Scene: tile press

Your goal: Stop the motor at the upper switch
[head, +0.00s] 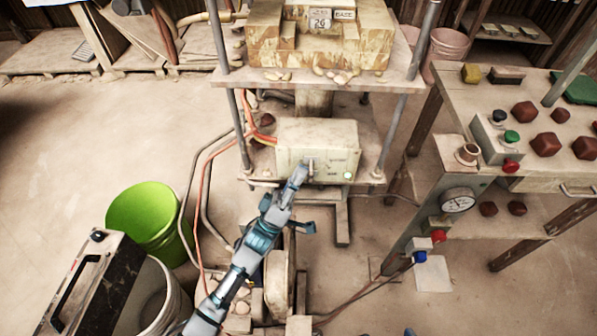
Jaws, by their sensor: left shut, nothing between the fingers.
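A dusty cream switch box (329,141) hangs below the press table, in the middle of the view. A small switch lever (312,168) shows on its front, and a pale green lamp or button (348,175) sits at its lower right. My left gripper (301,172) is shut and empty, with its tip at the front of the box beside the lever. I cannot tell whether it touches the lever. The gripper hides the lower left of the box front. My right gripper is not in view.
Orange cables (262,137) run to the box's left side. Press posts (399,130) flank it. A green bucket (143,213) stands at left. At right, a workbench (450,152) carries red buttons, a gauge (457,200) and reddish lumps.

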